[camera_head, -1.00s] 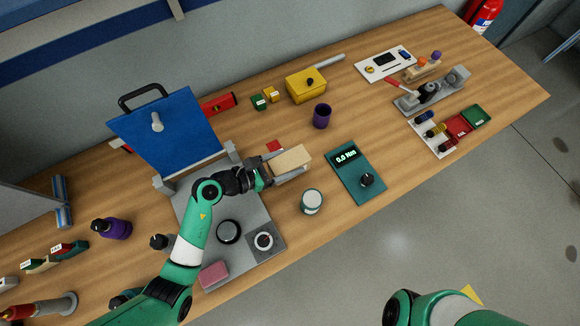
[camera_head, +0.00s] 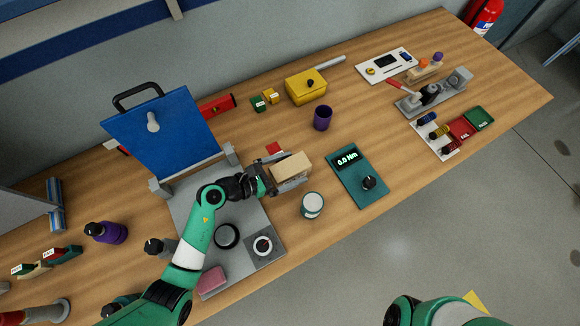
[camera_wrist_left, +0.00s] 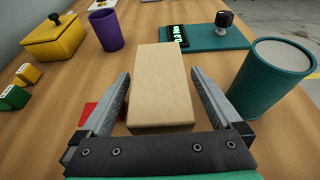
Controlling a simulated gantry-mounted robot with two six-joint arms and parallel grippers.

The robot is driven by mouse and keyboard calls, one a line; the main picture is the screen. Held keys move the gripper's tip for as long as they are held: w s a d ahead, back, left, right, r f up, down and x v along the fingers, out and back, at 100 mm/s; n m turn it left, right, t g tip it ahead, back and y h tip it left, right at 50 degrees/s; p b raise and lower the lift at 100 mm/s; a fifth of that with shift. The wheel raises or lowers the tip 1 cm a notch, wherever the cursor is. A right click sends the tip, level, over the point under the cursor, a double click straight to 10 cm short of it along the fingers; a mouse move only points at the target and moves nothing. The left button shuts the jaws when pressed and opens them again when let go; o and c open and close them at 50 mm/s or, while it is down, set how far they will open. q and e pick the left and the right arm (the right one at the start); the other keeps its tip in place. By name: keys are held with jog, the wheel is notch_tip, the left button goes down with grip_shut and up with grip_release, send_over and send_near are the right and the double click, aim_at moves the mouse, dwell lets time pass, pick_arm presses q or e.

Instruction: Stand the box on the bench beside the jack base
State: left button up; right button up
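The box (camera_head: 291,166) is a plain tan block near the middle of the bench (camera_head: 240,131). My left gripper (camera_head: 285,174) has its fingers along both sides of it. In the left wrist view the box (camera_wrist_left: 160,85) lies between the fingertips (camera_wrist_left: 161,72) and reaches past them. I cannot tell whether the tips press on it, or whether its underside touches the bench. The jack base is not clearly identifiable; a grey base plate (camera_head: 258,215) with round fittings lies just left of the box. My right gripper is not in view; only part of my right arm shows.
A white-and-green cup (camera_head: 312,206) stands close below the box, with a teal torque meter (camera_head: 358,180) to its right. A purple cup (camera_head: 323,117) and yellow box (camera_head: 306,86) stand farther back. A blue panel (camera_head: 160,135) rises at the left.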

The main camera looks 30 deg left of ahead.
aim_at(277, 173)
pick_arm(q)
jog(key=shift+r, duration=0.1)
jog(key=shift+s+a+r+p, duration=0.2)
jog(key=shift+s+p, duration=0.05)
jog(key=shift+p, duration=0.05)
jog(key=v, duration=0.3)
jog(key=shift+s+a+p, duration=0.1)
jog(key=shift+s+p, duration=0.1)
jog(key=shift+p, duration=0.2)
jog(key=shift+r, duration=0.1)
